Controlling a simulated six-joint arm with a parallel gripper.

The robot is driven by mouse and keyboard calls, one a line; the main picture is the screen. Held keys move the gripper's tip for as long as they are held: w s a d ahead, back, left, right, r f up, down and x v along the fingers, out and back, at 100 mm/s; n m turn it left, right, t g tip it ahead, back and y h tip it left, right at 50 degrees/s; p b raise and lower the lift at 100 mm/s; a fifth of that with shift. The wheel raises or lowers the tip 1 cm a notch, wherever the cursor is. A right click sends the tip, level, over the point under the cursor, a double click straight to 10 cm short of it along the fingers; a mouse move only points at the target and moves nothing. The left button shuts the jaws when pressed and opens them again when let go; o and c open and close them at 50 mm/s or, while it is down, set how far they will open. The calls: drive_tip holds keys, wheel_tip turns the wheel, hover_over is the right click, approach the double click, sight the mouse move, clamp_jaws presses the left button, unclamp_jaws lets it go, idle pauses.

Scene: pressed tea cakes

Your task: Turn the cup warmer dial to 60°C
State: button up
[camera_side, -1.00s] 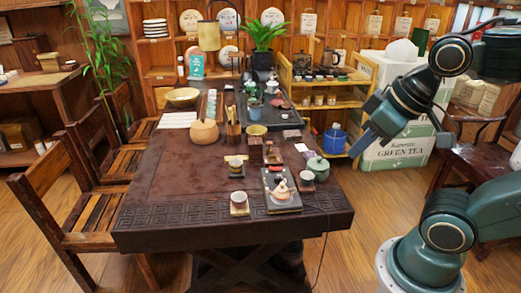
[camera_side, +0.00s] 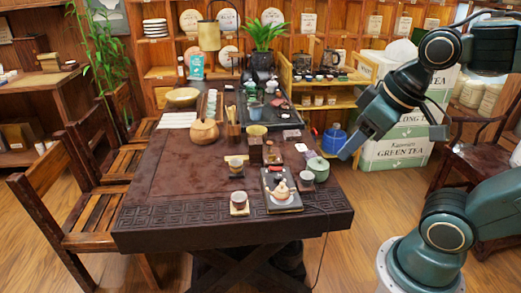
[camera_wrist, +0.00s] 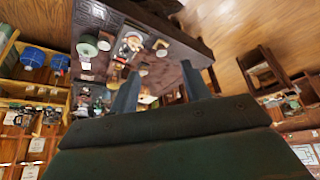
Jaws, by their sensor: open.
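The cup warmer (camera_side: 287,208) is a flat dark slab near the table's front right corner, with a cream teapot (camera_side: 281,190) on it. It also shows, tilted, in the wrist view (camera_wrist: 121,52). Its dial is too small to make out in either view. My gripper (camera_side: 346,156) hangs in the air to the right of the table, higher than the warmer and apart from it. In the wrist view its two fingers (camera_wrist: 160,70) are spread with nothing held between them.
A green lidded jar (camera_side: 318,167) and a small cup (camera_side: 307,177) stand just right of the warmer. A cup on a coaster (camera_side: 239,201) stands to its left. A thin dark cord (camera_side: 326,225) hangs over the right table edge. The left front tabletop is clear.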

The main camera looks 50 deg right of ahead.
drive_tip(key=w+d+n+g, duration=0.1)
drive_tip(key=w+d+n, duration=0.15)
drive_tip(key=w, duration=0.65)
drive_tip(key=n+g, duration=0.4)
hover_over(277, 176)
wheel_tip(277, 176, down, 19)
drive_tip(key=shift+r, duration=0.2)
drive_tip(key=shift+a+f, duration=0.1)
drive_tip(key=shift+f, duration=0.05)
wheel_tip(277, 176, down, 14)
drive_tip(key=shift+r, duration=0.25)
drive_tip(key=c, duration=1)
